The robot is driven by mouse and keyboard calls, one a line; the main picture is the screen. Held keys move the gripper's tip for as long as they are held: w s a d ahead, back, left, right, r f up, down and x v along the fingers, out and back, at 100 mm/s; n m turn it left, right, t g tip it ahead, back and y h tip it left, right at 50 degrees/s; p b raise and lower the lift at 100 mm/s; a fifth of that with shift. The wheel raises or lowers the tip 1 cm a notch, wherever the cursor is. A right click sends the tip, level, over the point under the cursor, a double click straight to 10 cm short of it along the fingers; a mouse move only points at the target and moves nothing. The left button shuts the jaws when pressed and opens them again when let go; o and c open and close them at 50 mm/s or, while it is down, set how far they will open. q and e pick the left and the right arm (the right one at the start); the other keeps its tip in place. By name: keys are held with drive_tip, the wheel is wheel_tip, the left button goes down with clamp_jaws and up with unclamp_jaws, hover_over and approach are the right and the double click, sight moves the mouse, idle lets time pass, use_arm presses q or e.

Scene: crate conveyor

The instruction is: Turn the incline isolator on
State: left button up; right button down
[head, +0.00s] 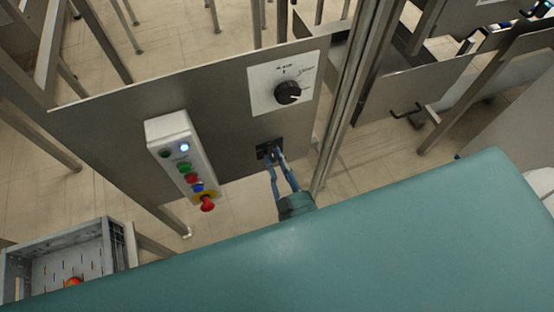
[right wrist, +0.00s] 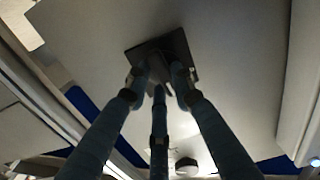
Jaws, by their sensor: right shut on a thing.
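The incline isolator (head: 262,153) looks like a small black switch on the lower right of the grey metal panel. In the right wrist view its dark square base (right wrist: 177,42) lies against the panel, with a dark handle standing out from it. My right gripper (head: 277,155) reaches up to it, and its blue fingers are closed around the handle. The fingertips also show in the right wrist view (right wrist: 160,82), on either side of the handle. They hide part of it, so I cannot read its turn position. My left gripper is out of view.
A black rotary knob (head: 287,93) on a white plate is above the isolator. A control box (head: 177,140) with coloured buttons, a lit lamp and a red emergency stop is to the left. A grey crate (head: 108,250) stands at lower left. A steel post (head: 345,95) rises close on the right.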

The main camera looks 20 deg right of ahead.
drive_tip(key=shift+f+m, duration=0.1)
drive_tip(key=shift+m, duration=0.5)
drive_tip(key=c, duration=1.5)
unclamp_jaws()
drive_tip(key=shift+o, duration=0.2)
drive_tip(key=s, duration=1.2)
drive_tip(key=shift+d, duration=0.2)
